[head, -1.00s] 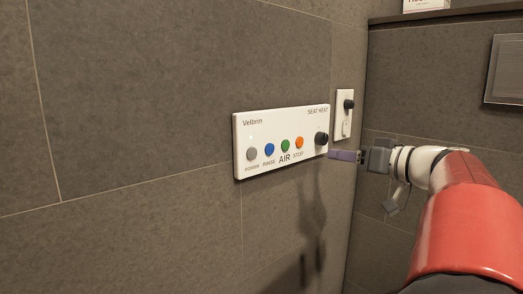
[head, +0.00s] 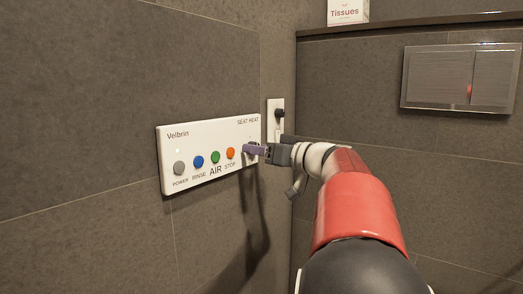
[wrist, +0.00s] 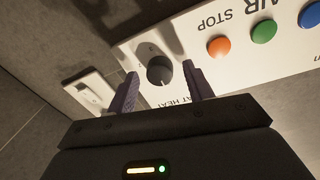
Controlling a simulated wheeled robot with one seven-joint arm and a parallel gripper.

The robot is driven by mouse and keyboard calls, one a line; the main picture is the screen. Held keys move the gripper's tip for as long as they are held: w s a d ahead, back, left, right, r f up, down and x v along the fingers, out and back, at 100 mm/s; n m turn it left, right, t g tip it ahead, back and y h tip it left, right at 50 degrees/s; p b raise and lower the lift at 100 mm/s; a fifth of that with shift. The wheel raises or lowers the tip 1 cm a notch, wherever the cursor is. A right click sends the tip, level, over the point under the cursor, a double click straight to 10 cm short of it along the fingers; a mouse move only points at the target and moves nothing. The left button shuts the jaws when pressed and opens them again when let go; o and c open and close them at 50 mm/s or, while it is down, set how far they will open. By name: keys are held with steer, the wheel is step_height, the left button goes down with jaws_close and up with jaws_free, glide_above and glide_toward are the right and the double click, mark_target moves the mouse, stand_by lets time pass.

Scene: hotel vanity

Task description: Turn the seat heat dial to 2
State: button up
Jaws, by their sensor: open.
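The white Velbrin panel (head: 190,143) is fixed on the grey tiled wall. Its black seat heat dial (wrist: 160,71) sits near the "SEAT HEAT" label; a light pointer mark shows on the dial in the wrist view, but its scale is too small to read. My gripper (wrist: 158,82) is open, with its purple fingers on either side of the dial and small gaps between. In the head view my gripper (head: 250,149) reaches the panel's right end and mostly hides the dial.
The panel also has grey, blue (head: 198,161), green (head: 215,157) and orange (head: 231,153) buttons left of the dial. A small white plate with a black knob (head: 280,113) is on the wall just right. A metal flush plate (head: 458,78) and a tissue box (head: 347,11) are farther right.

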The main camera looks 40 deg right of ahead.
steer(key=shift+c, duration=0.4)
steer(key=c, duration=0.9)
steer(key=shift+m, duration=0.4)
steer(key=shift+d+m+g+y+p, duration=0.1)
steer(key=shift+m+g+y+p, duration=0.2)
steer(key=shift+m+p, duration=3.65)
steer(key=shift+d+m+g+y+p, duration=0.1)
steer(key=shift+m+g+y+p, duration=0.45)
steer(key=shift+m, duration=6.5)
steer(key=shift+t+h+p, duration=0.25)
steer(key=shift+p, duration=0.05)
